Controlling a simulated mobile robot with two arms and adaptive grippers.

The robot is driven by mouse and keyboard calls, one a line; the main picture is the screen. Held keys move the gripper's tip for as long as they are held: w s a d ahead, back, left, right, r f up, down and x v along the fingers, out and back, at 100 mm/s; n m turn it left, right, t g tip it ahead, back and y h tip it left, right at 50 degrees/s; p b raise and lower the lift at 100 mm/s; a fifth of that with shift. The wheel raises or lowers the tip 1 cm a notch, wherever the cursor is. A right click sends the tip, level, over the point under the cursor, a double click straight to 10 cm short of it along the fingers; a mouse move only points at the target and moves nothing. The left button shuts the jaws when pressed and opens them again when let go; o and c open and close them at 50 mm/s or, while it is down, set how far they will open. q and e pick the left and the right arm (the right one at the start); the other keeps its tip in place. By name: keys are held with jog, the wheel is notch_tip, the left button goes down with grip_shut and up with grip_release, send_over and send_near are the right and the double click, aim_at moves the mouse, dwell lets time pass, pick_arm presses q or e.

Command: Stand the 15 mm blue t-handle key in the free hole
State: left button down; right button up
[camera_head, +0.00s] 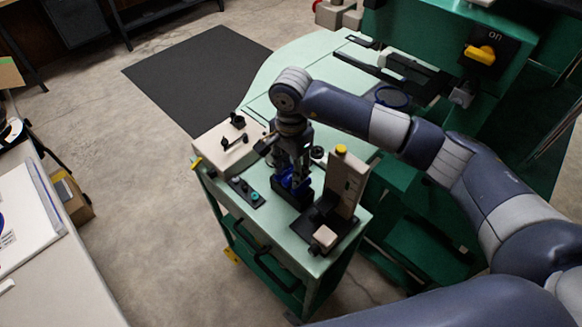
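My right gripper (289,172) points down over the top of the green cart (277,232). Something blue, which looks like the handle of the t-handle key (296,183), shows at its fingertips. Just below is a dark block (292,199) on the cart. The fingers and the blue part overlap, so I cannot tell whether the gripper is closed on it. The key's shaft and the free hole are hidden or too small to make out. My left gripper is not in view.
A beige upright block with a yellow cap (341,150) stands close right of the gripper. A beige box with black knobs (229,143) and a dark strip with teal parts (246,192) are to the left. A green machine with a yellow switch (481,54) stands behind.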

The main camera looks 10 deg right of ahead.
notch_tip(320, 180, up, 12)
dwell(0.4)
